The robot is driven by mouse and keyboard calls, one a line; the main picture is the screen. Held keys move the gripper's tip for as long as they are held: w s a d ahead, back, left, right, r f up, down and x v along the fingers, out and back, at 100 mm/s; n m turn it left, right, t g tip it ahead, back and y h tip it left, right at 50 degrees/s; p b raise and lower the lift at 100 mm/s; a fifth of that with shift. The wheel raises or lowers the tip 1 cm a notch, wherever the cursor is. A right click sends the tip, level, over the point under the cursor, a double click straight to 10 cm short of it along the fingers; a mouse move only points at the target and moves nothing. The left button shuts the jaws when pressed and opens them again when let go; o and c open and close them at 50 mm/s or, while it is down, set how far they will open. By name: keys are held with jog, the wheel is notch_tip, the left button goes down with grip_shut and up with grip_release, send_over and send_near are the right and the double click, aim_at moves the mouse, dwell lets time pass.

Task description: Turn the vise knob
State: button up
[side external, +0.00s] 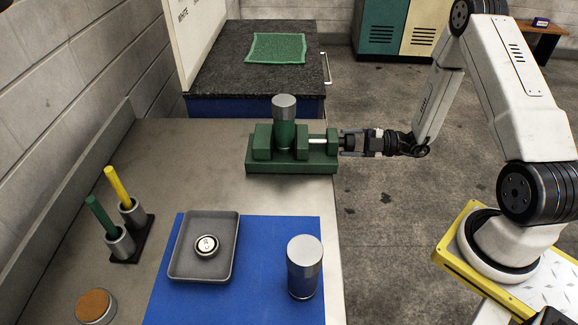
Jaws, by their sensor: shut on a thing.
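A green vise (262,155) stands on the workbench near its back right edge. My gripper (346,142) reaches in level from the right, at the screw end of the vise. It is shut on the vise knob, which the fingers mostly hide. The bare screw (317,141) shows between the vise's moving jaw and its right end block.
A holder with a green and a yellow stick (119,187) and a brown-topped round tin (95,306) stand at left. The bench is clear around the vise's front.

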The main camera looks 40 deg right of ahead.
jog(key=o, duration=1.3)
jog(key=shift+c, duration=0.2)
jog(key=shift+s, duration=0.1)
jog(key=v, duration=0.7)
jog(key=shift+s+d, duration=0.25)
jog(key=shift+d, duration=0.1)
